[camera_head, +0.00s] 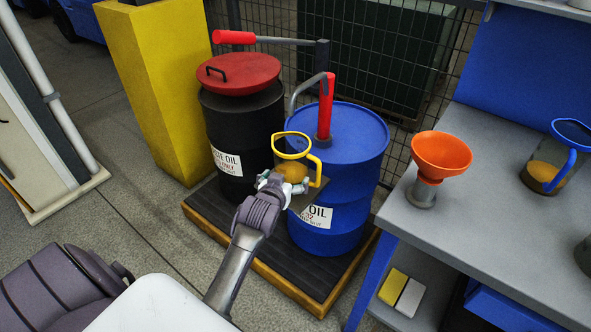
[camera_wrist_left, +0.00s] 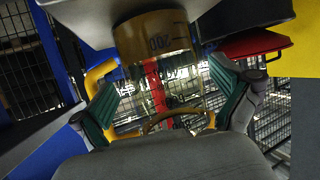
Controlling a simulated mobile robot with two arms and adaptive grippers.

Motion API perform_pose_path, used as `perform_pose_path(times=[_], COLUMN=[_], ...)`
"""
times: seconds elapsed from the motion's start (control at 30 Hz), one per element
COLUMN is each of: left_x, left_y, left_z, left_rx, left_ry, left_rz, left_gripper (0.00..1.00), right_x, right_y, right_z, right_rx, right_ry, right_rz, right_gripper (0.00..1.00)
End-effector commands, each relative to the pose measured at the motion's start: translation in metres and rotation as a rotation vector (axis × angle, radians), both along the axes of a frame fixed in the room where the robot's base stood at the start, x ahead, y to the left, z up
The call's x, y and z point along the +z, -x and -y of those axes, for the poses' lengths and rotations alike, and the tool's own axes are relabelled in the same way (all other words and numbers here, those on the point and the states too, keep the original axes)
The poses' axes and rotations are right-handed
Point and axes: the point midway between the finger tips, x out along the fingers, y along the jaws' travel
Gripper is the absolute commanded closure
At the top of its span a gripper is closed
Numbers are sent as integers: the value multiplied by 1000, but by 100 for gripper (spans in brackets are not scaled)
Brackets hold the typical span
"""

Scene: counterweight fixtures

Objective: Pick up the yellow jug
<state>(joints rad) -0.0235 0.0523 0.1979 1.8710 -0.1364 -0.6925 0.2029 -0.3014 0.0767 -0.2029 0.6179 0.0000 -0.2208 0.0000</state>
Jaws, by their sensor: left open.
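The yellow jug (camera_head: 293,172) has a clear body, a yellow rim and handle, and amber liquid low inside. It stands upright on a small grey-brown ledge (camera_head: 313,194) in front of the blue drum. My left gripper (camera_head: 284,182) is open at the jug, from the near side. In the left wrist view, the jug (camera_wrist_left: 152,50) appears upside down between the green-padded fingers of the left gripper (camera_wrist_left: 172,95). Its yellow handle is to the left there. Whether the pads touch the jug, I cannot tell. My right gripper is not in view.
The blue drum (camera_head: 340,180) with a red pump (camera_head: 326,105) stands close behind the jug. A black drum (camera_head: 238,130) with a red lid is left of it. An orange funnel (camera_head: 441,155) and a blue-rimmed jug (camera_head: 547,168) stand on the grey bench (camera_head: 480,225) at right.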

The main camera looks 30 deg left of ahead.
Motion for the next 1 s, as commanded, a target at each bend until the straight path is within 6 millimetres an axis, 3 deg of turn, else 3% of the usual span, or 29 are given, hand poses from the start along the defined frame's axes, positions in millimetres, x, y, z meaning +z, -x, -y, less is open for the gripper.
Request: perform_pose_path(times=[0.3, 0.6, 1.0], left_x=[-13, -15, -13], left_y=[-40, -45, -46], left_z=[-12, -13, -13], left_rx=[0, -1, -1], left_ry=[-1, -1, -2], left_rz=[1, 0, 4], left_gripper=[0, 0, 65], right_x=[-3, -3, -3], right_y=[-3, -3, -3], right_z=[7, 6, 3], right_rx=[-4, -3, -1], right_ry=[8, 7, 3], right_rz=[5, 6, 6], right_gripper=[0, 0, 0])
